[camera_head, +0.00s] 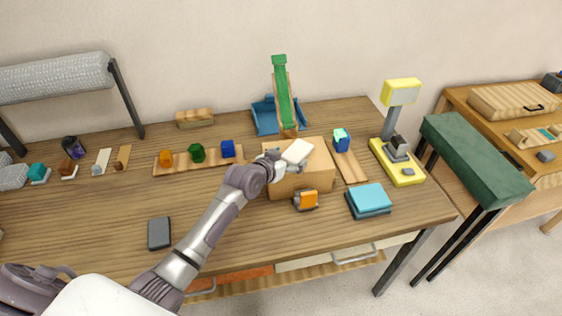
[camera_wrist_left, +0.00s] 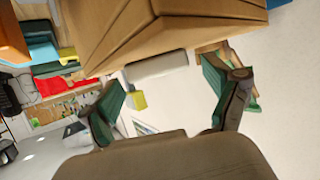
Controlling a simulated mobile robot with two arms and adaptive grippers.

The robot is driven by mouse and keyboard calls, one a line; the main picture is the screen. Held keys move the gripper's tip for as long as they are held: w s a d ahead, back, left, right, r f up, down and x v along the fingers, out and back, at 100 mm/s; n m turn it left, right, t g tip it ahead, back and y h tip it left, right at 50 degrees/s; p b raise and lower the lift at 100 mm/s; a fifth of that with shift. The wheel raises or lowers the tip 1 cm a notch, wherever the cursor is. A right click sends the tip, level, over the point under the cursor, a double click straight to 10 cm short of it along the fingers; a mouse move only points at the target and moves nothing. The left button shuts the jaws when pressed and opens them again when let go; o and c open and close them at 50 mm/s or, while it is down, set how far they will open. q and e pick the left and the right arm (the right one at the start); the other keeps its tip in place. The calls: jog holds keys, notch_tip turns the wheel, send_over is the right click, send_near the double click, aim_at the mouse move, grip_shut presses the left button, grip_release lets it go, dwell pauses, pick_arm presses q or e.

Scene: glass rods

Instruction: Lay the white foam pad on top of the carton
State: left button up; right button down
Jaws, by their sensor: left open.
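The brown carton (camera_head: 305,180) stands on the wooden table, and its brown faces fill the upper part of the left wrist view (camera_wrist_left: 190,25). The white foam pad (camera_head: 297,151) shows on the carton's top, toward the back. In the left wrist view the pad (camera_wrist_left: 158,66) shows as a pale strip along the carton's edge. My left gripper (camera_head: 276,162) is at the carton's left top edge, just left of the pad. In the left wrist view its fingers (camera_wrist_left: 165,82) are spread apart, with nothing gripped between them. My right gripper is not in view.
An orange item (camera_head: 306,200) stands before the carton, with blue pads (camera_head: 369,198) to its right. A yellow stand (camera_head: 398,165) is farther right. A green slide (camera_head: 282,90) rises behind the carton. A dark flat block (camera_head: 159,233) lies at front left; table around it is clear.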

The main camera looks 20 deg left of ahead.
pick_arm(q)
jog(key=b+v, duration=0.1)
jog(key=v, duration=1.1)
